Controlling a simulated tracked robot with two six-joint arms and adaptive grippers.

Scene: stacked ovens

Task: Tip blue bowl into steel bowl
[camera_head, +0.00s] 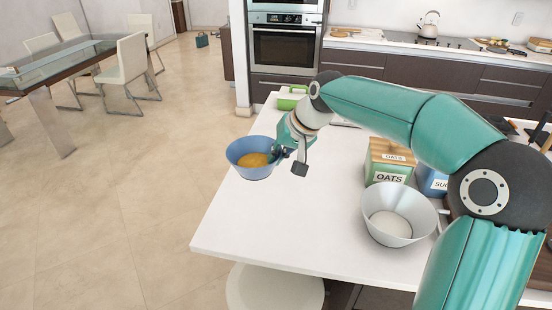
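The blue bowl (236,165) is at the left edge of the white counter and holds an orange-yellow content. It looks upright, and its left side shows past the counter edge. My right gripper (279,155) is at the bowl's right rim and appears shut on it. The fingertips are small and partly hidden by the gripper body. The steel bowl (391,232) stands on the counter to the right, with some pale content or a bright bottom inside. My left gripper is not in view.
An oats box (388,165) and a blue sugar box (433,182) stand behind the steel bowl, near my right arm. A green object (290,101) lies at the counter's far left corner. The counter (300,225) between the bowls is clear.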

